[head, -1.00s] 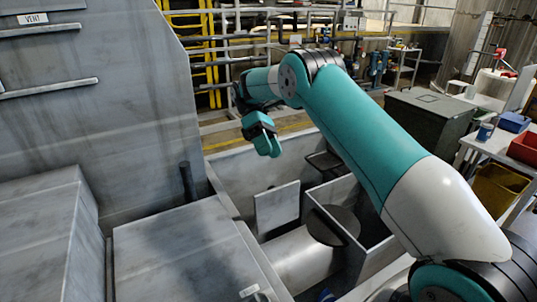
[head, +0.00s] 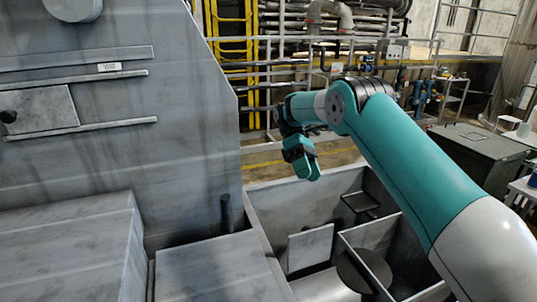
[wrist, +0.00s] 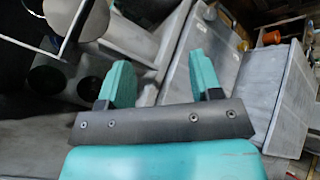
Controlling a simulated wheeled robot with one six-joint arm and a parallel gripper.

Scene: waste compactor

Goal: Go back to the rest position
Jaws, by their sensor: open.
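My gripper (head: 312,176) hangs from my raised teal and white arm in the head view, above the open grey hopper and clear of its walls. In the wrist view my gripper (wrist: 155,75) shows two teal fingers spread apart, with nothing between them. A dark round disc (head: 364,272) and an upright pale plate (head: 310,248) are below the gripper in the head view.
The tall grey machine wall (head: 150,120) stands at left, with grey boxes (head: 215,268) in front. A dark post (head: 226,212) rises beside the hopper. A yellow ladder frame (head: 232,60) and pipes are behind. A dark green cabinet (head: 480,155) stands at right.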

